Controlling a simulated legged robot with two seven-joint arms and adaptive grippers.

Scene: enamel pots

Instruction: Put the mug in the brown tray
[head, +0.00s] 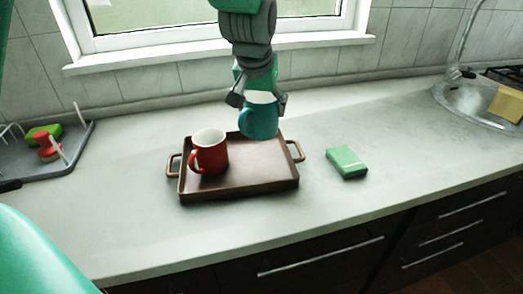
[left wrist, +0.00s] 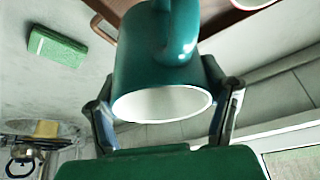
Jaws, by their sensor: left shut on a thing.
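My left gripper (head: 257,100) is shut on a teal mug (head: 259,123) with a white inside, one finger at each side of it. The mug looks upright, its opening toward the gripper, and appears above the back right part of the brown tray (head: 240,186). Its exact height over the tray is hard to tell. In the left wrist view the teal mug (left wrist: 160,75) sits between the fingers of the gripper (left wrist: 163,108). A red mug (head: 210,154) stands upright in the left part of the tray. My right gripper is not in view.
A green box (head: 346,161) lies on the counter right of the tray. A grey rack (head: 70,160) with small items is at the far left, and a sink (head: 470,108) at the far right. The tray's right half is bare. A windowsill (head: 150,60) runs behind.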

